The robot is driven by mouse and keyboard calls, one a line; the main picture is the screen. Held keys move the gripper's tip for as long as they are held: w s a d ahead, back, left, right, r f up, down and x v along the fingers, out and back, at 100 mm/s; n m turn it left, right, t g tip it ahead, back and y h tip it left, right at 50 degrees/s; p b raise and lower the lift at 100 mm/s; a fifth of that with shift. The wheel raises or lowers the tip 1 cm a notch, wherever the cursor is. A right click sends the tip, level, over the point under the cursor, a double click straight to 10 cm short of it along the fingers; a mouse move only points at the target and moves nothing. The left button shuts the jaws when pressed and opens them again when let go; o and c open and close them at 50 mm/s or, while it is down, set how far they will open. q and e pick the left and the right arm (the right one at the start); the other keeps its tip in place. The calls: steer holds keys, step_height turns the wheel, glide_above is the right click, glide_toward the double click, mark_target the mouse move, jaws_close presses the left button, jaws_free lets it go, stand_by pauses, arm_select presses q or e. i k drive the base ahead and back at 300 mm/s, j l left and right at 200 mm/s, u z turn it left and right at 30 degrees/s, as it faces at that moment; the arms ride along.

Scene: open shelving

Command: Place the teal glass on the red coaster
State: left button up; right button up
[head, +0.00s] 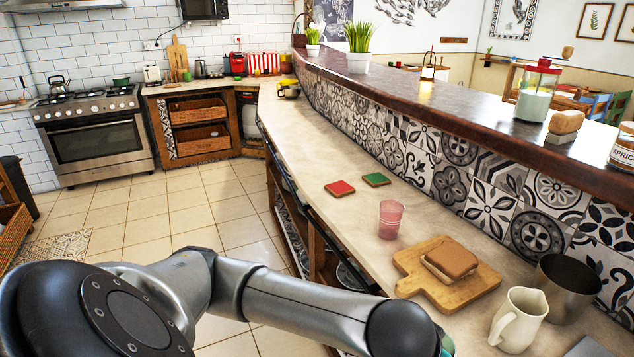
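A red coaster (339,188) lies flat on the pale counter, with nothing on it. A green coaster (376,179) lies just to its right, also bare. A translucent pink glass (390,220) stands upright on the counter, nearer to me than the coasters. I see no clearly teal glass. A small teal patch (447,344) shows at the bottom beside my arm's end; I cannot tell what it is. My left arm crosses the bottom of the head view, but its gripper is not visible. My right gripper is not visible either.
A wooden board (453,292) with a sandwich-like item (450,262) lies near the pink glass. A cream jug (518,320) and a metal pot (566,287) stand at the right. The raised dark ledge (440,104) and tiled wall bound the counter.

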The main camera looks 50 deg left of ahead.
mark_target(339, 188)
steer(key=i+j, duration=0.2)
steer(key=j, duration=0.2)
steer(key=i+j+u, duration=0.1)
steer(key=j, duration=0.25)
steer(key=i+j, duration=0.25)
steer(key=j, duration=0.15)
steer(key=i+j+u, duration=0.15)
steer(key=j, duration=0.2)
steer(key=i+j, duration=0.1)
steer(key=i, duration=0.15)
